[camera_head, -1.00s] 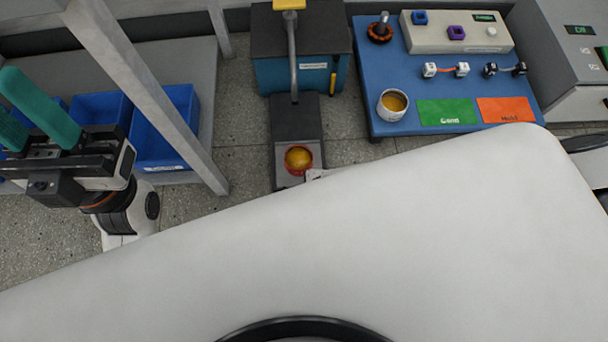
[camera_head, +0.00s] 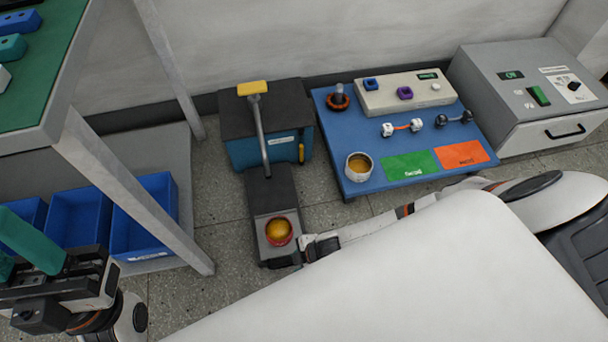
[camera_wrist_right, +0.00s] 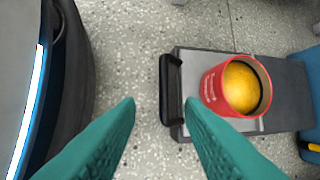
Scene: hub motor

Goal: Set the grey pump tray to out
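The grey pump tray (camera_head: 264,195) sticks out from the front of the blue pump box (camera_head: 268,148) with the yellow-topped lever (camera_head: 255,95). A red cup with yellow contents (camera_head: 279,231) stands at its outer end. In the right wrist view, the tray (camera_wrist_right: 205,60) has a black bar handle (camera_wrist_right: 171,85) at its outer edge, beside the cup (camera_wrist_right: 236,88). My right gripper (camera_wrist_right: 158,104) is open, its fingertips around the handle's near end in the picture; contact cannot be told. In the head view its fingers are mostly hidden. My left gripper (camera_head: 14,240) is open and empty at the far left, partly cut off.
A blue table (camera_head: 345,120) with a white cup (camera_head: 359,167), green and orange mats and small parts stands right of the pump. A grey machine (camera_head: 540,95) is at the right. Blue bins (camera_head: 145,215) and a post (camera_head: 135,190) are at the left.

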